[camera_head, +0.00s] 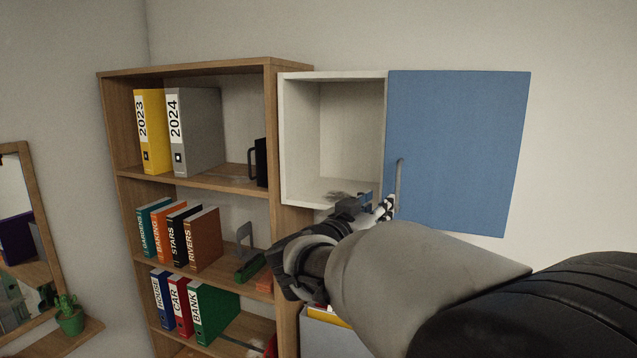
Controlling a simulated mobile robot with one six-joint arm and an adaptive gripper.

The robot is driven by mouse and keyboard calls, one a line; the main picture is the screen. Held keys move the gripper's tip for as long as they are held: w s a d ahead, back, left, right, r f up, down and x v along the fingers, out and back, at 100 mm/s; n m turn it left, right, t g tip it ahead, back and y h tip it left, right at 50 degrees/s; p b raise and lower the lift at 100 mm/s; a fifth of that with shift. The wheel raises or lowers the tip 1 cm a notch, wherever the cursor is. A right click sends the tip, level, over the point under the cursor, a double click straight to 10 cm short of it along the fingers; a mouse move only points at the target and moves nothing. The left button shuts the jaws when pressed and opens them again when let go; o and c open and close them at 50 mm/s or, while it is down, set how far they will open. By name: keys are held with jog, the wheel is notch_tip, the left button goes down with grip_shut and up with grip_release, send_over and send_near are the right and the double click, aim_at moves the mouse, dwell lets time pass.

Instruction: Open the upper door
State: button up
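The upper door (460,145) is a flat blue panel on the right of a white wall cabinet (300,140). To its left the cabinet's inside shows and looks mostly empty. A grey vertical bar handle (400,178) is near the door's left edge. My gripper (386,206) is by the lower end of this handle, in front of the cabinet's bottom edge. Its fingers are small and partly hidden by my arm, so I cannot tell whether they touch the handle or are open.
A wooden shelf (190,68) with several binders and books stands directly left of the cabinet. A black mug (261,163) is on its top level. A mirror (20,240) and a cactus (69,315) are at far left. The wall right of the door is clear.

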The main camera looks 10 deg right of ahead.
aim_at(397, 191)
jog(key=p+x, duration=0.2)
jog(key=x, duration=1.1)
jog(key=shift+w+d, duration=0.2)
jog(key=shift+c, duration=0.2)
grip_shut()
jog(key=shift+f, duration=0.1)
